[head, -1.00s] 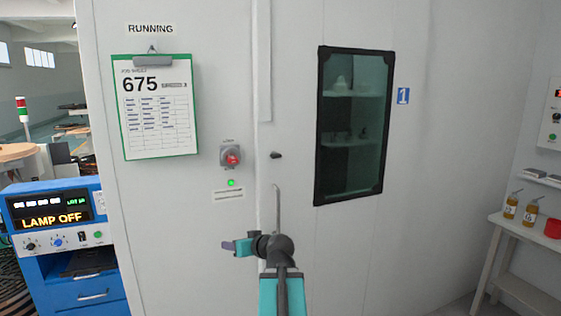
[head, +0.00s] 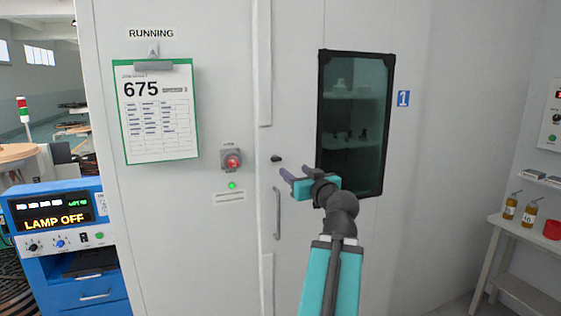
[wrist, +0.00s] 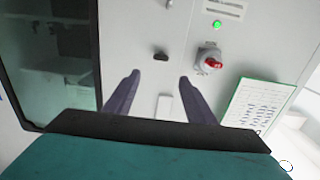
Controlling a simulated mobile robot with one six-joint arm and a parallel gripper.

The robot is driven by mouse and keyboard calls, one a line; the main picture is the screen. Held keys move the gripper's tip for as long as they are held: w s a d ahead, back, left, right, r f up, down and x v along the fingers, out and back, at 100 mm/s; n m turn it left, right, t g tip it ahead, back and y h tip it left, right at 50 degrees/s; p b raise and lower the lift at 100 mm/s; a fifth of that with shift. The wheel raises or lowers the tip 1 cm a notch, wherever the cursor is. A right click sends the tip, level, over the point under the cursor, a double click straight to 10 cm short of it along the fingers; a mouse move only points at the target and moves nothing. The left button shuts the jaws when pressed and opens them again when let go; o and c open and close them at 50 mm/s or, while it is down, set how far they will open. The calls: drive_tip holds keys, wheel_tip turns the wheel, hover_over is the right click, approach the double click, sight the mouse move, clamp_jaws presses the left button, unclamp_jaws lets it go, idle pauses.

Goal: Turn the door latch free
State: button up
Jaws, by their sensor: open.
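The door latch (head: 277,158) is a small dark knob near the door's left edge, above the long grey handle (head: 277,213). It looks roughly horizontal. In the wrist view, which is upside down, the latch (wrist: 161,57) shows between the lines of the two fingers, just beyond their tips. My gripper (head: 281,180) is open and empty. In the head view its fingertips are close below and right of the latch. No contact shows. The gripper also shows in the wrist view (wrist: 159,76).
A red rotary switch (head: 232,160) and a green lamp (head: 231,185) are on the wall left of the latch. A dark-framed window (head: 355,125) is to the right. A clipboard (head: 157,110) hangs at left. A blue console (head: 65,245) stands lower left.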

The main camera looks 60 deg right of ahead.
drive_tip(key=shift+w+d+p, duration=0.15)
drive_tip(key=shift+w+p, duration=0.1)
drive_tip(key=shift+p, duration=0.2)
drive_tip(key=p, duration=0.6)
approach(278, 159)
drive_tip(key=x, duration=0.6)
drive_tip(key=shift+w+d+r, duration=0.15)
drive_tip(key=shift+w+d, duration=0.05)
drive_tip(key=shift+w, duration=0.05)
drive_tip(key=shift+p+x, duration=0.45)
drive_tip(key=shift+x, duration=0.4)
drive_tip(key=shift+a, duration=0.1)
drive_tip(key=c, duration=1)
drive_tip(key=shift+d, duration=0.4)
drive_tip(key=shift+c, duration=0.2)
drive_tip(key=shift+a, duration=0.3)
